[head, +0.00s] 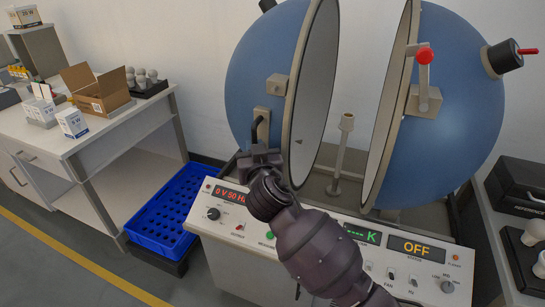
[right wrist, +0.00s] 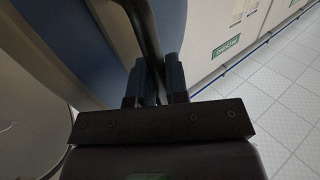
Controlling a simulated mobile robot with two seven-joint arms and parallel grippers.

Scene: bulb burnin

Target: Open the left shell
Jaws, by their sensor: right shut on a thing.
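The left shell (head: 262,72) is a blue half-sphere with a pale rim and grey inner face. It stands apart from the blue right shell (head: 455,110), with a wide gap between them. A dark bar handle (head: 257,122) is on the left shell near its rim; it also shows in the right wrist view (right wrist: 142,28). My right gripper (head: 260,150) reaches up from below and is shut on this handle. Its two fingers (right wrist: 155,78) sit on either side of the bar in the right wrist view. My left gripper is not in view.
A post (head: 341,150) stands in the gap between the shells. Below is a control panel (head: 222,213) with displays and switches. The right shell carries a red-knobbed latch (head: 424,58). A blue crate (head: 165,215) and a bench (head: 105,125) with boxes and bulbs are at left.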

